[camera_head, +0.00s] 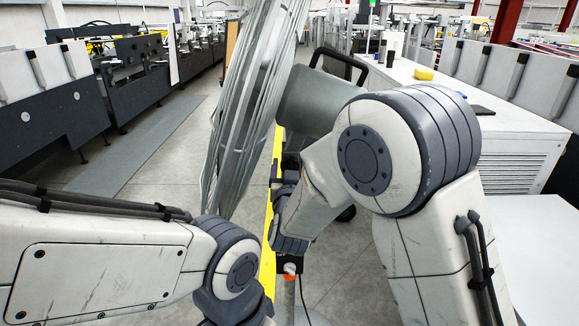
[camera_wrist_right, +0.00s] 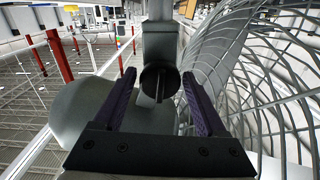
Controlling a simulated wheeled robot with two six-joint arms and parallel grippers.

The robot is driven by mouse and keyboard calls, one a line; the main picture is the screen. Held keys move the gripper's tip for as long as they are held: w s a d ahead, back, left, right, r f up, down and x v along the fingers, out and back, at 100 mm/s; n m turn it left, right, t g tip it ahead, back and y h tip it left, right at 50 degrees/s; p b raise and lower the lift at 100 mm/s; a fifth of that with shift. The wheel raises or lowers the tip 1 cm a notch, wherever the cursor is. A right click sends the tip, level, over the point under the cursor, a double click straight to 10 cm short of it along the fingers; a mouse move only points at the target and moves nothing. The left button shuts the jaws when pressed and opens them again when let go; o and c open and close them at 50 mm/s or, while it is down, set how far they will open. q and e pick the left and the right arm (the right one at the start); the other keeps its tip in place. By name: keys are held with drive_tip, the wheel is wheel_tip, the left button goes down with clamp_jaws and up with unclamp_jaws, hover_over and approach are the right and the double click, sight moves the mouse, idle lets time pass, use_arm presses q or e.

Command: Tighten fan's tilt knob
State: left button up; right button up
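The fan shows in the head view as a large grey wire cage (camera_head: 245,100) with a grey motor housing (camera_head: 312,100) behind it. The cage fills the right side of the right wrist view (camera_wrist_right: 265,75). The tilt knob (camera_wrist_right: 159,84) is dark and round with a raised bar across its face, below a grey bracket. My right gripper (camera_wrist_right: 159,76) is open, with one finger on each side of the knob and a visible gap at both sides. In the head view my right arm largely hides that gripper, and the knob is hidden. My left gripper is out of view; only its arm shows.
A white counter (camera_head: 400,78) with a yellow object (camera_head: 424,73) and cups stands behind my right arm. Dark machinery (camera_head: 130,75) lines the left side. A yellow strip (camera_head: 267,255) runs along the floor. Open floor lies left of the fan.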

drive_tip(key=c, duration=1.1)
drive_tip(key=shift+o, duration=0.2)
drive_tip(key=shift+f+m+b, duration=0.15)
drive_tip(key=shift+m+b, duration=0.25)
drive_tip(key=shift+b, duration=0.45)
drive_tip(key=m+b, duration=1.2)
drive_tip(key=b, duration=0.4)
drive_tip(key=shift+f, duration=0.15)
drive_tip(key=shift+m+b, duration=1.95)
drive_tip(key=shift+m, duration=0.15)
drive_tip(key=shift+r, duration=0.2)
drive_tip(key=o, duration=1.1)
drive_tip(key=shift+s, duration=0.1)
